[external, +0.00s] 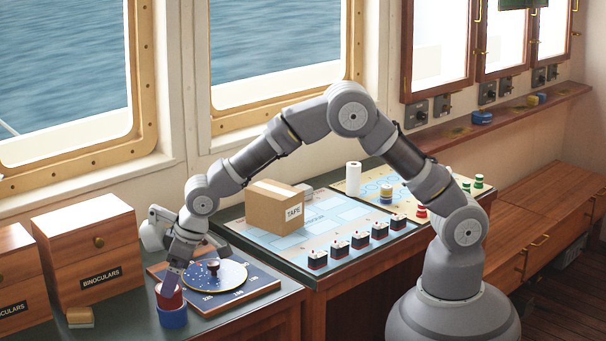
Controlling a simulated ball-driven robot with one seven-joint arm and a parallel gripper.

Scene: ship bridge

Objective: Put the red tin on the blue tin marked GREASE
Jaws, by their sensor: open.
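The red tin (168,299) is at the front of the left green-topped counter, directly above the blue tin (173,318). It appears to rest on the blue tin, with no gap visible between them. No GREASE marking can be read on the blue tin from this side. My gripper (173,283) points down at the red tin, with its fingers at the tin's upper part. The jaws are open, and a finger hides part of the red tin's top and right side.
A dark board with a round dial and knob (216,272) lies just right of the tins. Wooden BINOCULARS boxes (90,252) and a small brush-like block (80,318) stand left. A cardboard TAPE box (278,207) and several small dark blocks (340,250) are on the chart table.

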